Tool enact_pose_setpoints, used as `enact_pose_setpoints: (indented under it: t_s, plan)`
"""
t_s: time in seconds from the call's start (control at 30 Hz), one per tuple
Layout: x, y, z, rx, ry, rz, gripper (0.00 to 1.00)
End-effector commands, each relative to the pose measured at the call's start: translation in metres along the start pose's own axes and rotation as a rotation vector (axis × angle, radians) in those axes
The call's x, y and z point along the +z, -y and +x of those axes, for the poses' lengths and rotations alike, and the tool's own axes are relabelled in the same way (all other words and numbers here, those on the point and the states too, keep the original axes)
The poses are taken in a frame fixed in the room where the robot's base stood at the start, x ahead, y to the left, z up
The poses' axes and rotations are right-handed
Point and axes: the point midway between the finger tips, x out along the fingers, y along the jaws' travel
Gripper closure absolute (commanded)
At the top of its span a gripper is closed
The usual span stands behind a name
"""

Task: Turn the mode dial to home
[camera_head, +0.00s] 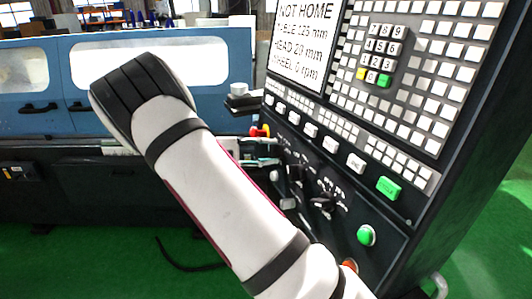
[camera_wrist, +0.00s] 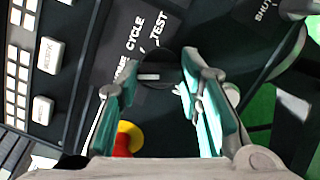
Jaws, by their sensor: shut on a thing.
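The mode dial (camera_wrist: 160,68) is a round dark knob with a short white mark, on the dark panel in the wrist view. The printed words "CYCLE" and "TEST" stand beside it; another label is partly hidden by a finger. My gripper (camera_wrist: 158,74) has its two teal-padded fingers on either side of the knob, shut on it. In the head view my gripper (camera_head: 264,154) reaches the panel's left side, largely hidden by my arm. The screen (camera_head: 303,45) reads "NOT HOME", with table 125 mm, head 20 mm and wheel 0 rpm.
A red and yellow button (camera_wrist: 126,138) sits near the left finger. Other dark knobs (camera_head: 322,204), a green round button (camera_head: 366,235) and a row of white keys (camera_head: 310,130) are on the panel. The blue grinder (camera_head: 180,60) stands behind my arm.

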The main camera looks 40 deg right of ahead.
Motion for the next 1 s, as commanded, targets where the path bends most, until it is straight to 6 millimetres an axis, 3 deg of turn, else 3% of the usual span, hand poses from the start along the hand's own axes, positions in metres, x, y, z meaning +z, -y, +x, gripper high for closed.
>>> enact_pose_setpoints:
  t_s: [0.67,0.7,0.77,0.8,1.0]
  plan:
    - [0.0001,0.0008,-0.0002,-0.018,0.000,0.074,0.94]
    - [0.0001,0.0008,-0.0002,-0.018,0.000,0.074,0.64]
    - [0.0001,0.0008,-0.0002,-0.017,0.000,0.074,0.51]
    - [0.0000,0.0007,-0.0002,-0.017,0.000,0.074,0.46]
    - [0.0000,0.0003,-0.0001,-0.016,0.000,0.074,0.46]
